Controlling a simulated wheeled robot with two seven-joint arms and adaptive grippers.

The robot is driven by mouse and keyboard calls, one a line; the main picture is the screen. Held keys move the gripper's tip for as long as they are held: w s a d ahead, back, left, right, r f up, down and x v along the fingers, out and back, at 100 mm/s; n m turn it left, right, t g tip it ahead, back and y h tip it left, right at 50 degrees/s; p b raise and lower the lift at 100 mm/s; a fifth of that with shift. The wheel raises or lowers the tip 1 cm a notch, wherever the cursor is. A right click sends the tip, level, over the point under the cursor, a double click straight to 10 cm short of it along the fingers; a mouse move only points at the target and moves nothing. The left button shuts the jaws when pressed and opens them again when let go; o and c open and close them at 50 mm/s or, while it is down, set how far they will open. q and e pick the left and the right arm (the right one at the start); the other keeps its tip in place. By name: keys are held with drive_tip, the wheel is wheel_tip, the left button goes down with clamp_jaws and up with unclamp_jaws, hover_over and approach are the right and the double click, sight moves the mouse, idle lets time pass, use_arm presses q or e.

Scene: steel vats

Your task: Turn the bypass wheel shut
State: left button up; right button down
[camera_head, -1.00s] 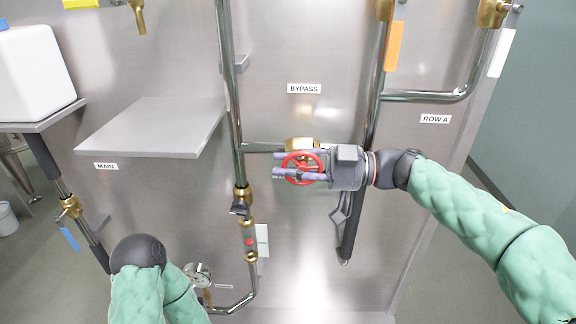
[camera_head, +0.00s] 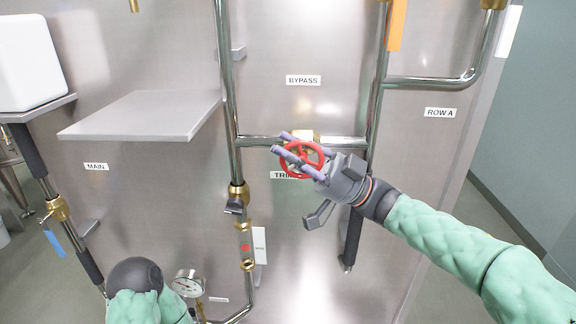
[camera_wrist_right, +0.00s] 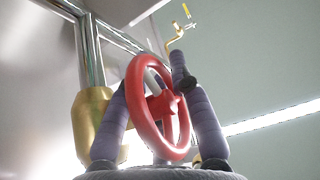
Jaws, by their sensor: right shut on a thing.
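The red bypass wheel (camera_head: 302,159) sits on a brass valve (camera_head: 311,136) in the steel pipe below the BYPASS label (camera_head: 303,80). My right gripper (camera_head: 297,158) is shut on the wheel, its purple fingers on both sides of the rim and its wrist tilted down to the right. In the right wrist view the wheel (camera_wrist_right: 157,108) stands between the fingers, with the brass valve body (camera_wrist_right: 93,125) behind it at left. My left arm shows at the lower left, but its gripper is out of sight.
A grey shelf (camera_head: 142,115) juts out at left, and a white container (camera_head: 28,62) stands beyond it. A vertical pipe (camera_head: 227,90) runs left of the wheel. A pressure gauge (camera_head: 188,283) sits low. The panel around the BYPASS label is clear.

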sight(319, 170)
drive_tip(key=shift+y+b, duration=0.4)
drive_tip(key=c, duration=1.1)
unclamp_jaws()
drive_tip(key=shift+r, duration=0.1)
drive_tip(key=v, duration=1.2)
